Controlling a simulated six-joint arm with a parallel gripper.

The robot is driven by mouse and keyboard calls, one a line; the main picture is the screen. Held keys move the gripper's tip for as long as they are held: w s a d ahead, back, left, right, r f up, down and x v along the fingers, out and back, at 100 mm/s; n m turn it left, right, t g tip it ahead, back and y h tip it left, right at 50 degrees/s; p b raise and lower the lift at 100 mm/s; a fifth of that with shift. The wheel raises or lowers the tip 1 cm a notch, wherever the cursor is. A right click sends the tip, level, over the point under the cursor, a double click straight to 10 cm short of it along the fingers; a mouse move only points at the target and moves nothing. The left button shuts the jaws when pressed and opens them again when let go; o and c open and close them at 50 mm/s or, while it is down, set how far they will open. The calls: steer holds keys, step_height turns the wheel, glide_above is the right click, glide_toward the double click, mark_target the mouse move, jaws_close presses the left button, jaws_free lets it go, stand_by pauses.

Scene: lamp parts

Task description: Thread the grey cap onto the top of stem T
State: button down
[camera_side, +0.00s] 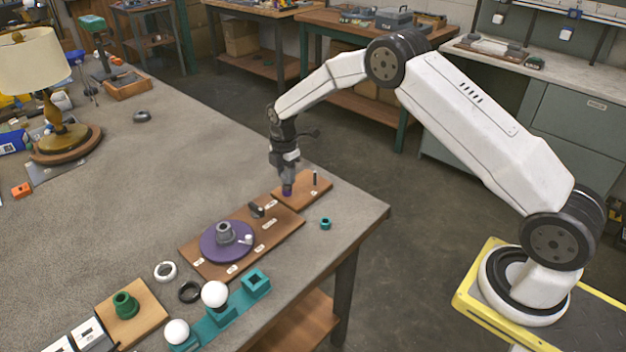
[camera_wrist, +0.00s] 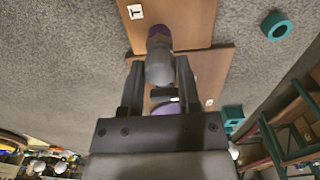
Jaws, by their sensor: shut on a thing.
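My gripper (camera_side: 287,178) points down over the left part of a small wooden board (camera_side: 318,189). It is shut on the grey cap (camera_wrist: 160,68), a rounded grey piece between the fingers in the wrist view. A purple piece (camera_wrist: 158,33), apparently stem T, shows just beyond the cap, and also under the fingertips in the side view (camera_side: 287,191). Cap and purple piece look in line. I cannot tell whether the threads are engaged. A label reading T (camera_wrist: 135,12) lies on the board beside them.
A thin dark peg (camera_side: 315,178) stands on the same board. A teal ring (camera_side: 325,223) lies on the table to the right. A larger board (camera_side: 284,232) with a purple disc (camera_side: 213,243) adjoins at front left. White globes (camera_side: 214,293) sit on a teal rack further forward.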

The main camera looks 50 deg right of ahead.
steer(key=shift+f, duration=0.2)
stand_by(0.4)
steer(key=c, duration=0.9)
jaws_free()
jaws_close()
steer(key=shift+f, duration=0.25)
steer(key=m, duration=0.4)
steer(key=shift+s, duration=0.1)
steer(key=shift+f+m, duration=0.1)
steer(key=shift+m, duration=1.4)
